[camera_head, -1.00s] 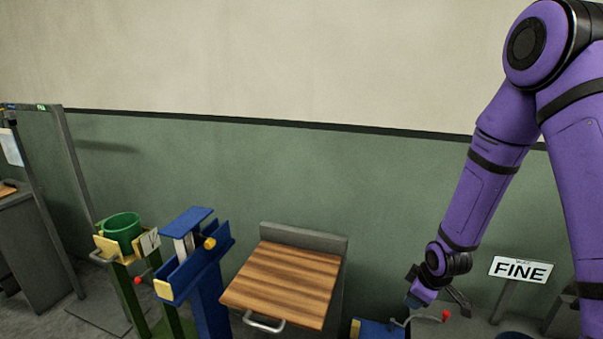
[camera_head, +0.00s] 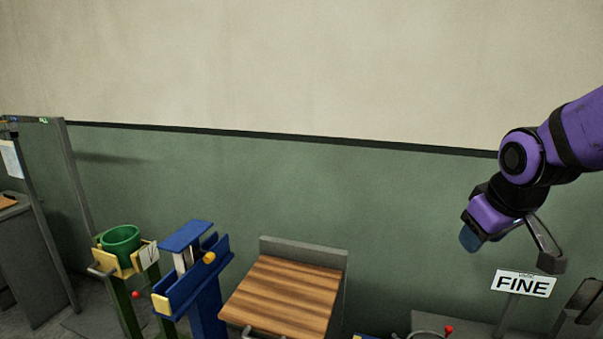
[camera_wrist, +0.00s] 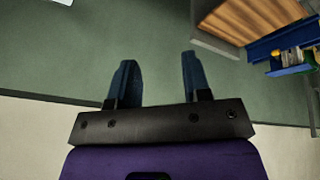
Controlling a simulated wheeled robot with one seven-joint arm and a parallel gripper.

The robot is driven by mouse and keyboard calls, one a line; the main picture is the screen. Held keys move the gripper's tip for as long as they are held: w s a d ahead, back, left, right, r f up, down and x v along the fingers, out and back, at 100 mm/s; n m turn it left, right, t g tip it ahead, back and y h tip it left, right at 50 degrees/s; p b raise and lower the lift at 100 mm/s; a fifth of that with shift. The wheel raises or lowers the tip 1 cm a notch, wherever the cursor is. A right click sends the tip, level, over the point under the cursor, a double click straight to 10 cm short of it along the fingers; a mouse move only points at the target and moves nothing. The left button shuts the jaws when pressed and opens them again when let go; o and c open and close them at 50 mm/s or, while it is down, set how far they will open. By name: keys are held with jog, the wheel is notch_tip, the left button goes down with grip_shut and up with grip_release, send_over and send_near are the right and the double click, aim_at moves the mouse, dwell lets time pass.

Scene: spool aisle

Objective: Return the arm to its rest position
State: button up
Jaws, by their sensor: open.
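My purple arm comes in from the right edge of the head view, bent at a black joint. My gripper (camera_head: 470,239) hangs at its end, pointing down and left, in front of the green wall and above the FINE sign. In the wrist view my gripper (camera_wrist: 155,85) shows two blue fingers, apart, with nothing between them. It touches nothing that I can see.
A wood-topped stand (camera_head: 282,295) is at lower centre. Left of it are a blue stand (camera_head: 190,280) and a green bucket (camera_head: 121,240) on a yellow-and-green stand. A FINE sign (camera_head: 523,283) stands below my gripper. The wall (camera_head: 330,200) ahead is bare.

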jog(key=s+r+m, duration=0.1)
jog(key=s+r, duration=0.3)
jog(key=s, duration=0.3)
jog(key=s+r+m, duration=0.2)
jog(key=s+r, duration=0.2)
jog(key=s, duration=0.3)
jog(key=shift+s+a+m, duration=0.2)
jog(key=shift+s+m, duration=0.1)
